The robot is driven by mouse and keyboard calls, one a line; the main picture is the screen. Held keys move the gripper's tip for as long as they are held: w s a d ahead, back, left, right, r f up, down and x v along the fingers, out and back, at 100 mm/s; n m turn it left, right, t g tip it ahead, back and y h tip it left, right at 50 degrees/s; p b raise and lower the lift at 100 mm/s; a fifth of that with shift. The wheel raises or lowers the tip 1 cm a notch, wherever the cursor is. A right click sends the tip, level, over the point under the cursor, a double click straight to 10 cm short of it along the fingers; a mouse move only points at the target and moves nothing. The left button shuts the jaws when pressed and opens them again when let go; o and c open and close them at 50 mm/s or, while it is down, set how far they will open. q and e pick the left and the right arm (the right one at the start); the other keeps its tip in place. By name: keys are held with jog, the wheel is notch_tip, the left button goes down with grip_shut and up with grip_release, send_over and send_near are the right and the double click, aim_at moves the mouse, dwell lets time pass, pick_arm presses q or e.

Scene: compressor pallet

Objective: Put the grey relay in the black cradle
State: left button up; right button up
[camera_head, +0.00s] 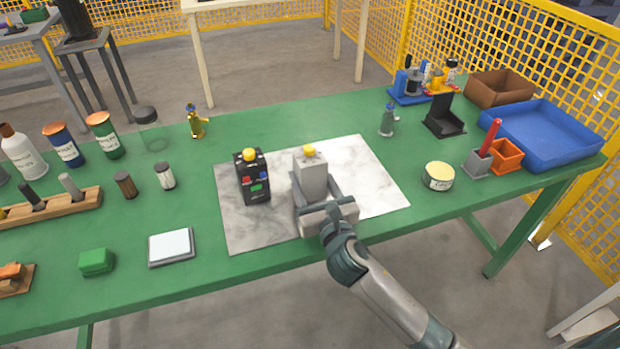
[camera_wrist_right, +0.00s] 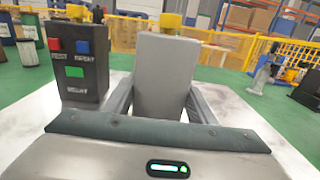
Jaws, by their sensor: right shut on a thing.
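The grey relay (camera_head: 313,180), an upright box with a yellow knob on top, is at the middle of the marble mat (camera_head: 376,177). It also shows in the right wrist view (camera_wrist_right: 166,75). My right gripper (camera_head: 315,192) is shut on it, one finger along each side. I cannot tell whether its base touches the mat. The black cradle (camera_head: 444,118), an angled stand with a raised back, is empty at the back right of the green table. My left gripper is not in view.
A black box with coloured buttons (camera_head: 253,178) stands close left of the grey relay. A small grey figure (camera_head: 388,120), a round tin (camera_head: 438,176), a blue tray (camera_head: 541,137) and a brown box (camera_head: 499,87) lie around the cradle.

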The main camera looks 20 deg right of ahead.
jog(key=o, duration=1.3)
jog(key=shift+f, duration=0.1)
jog(key=shift+s, duration=0.15)
jog(key=s, duration=0.6)
jog(key=s+b, duration=0.1)
jog(key=s, duration=0.4)
jog(key=shift+s+d, duration=0.2)
jog(key=shift+s, duration=0.2)
jog(key=shift+o, duration=0.4)
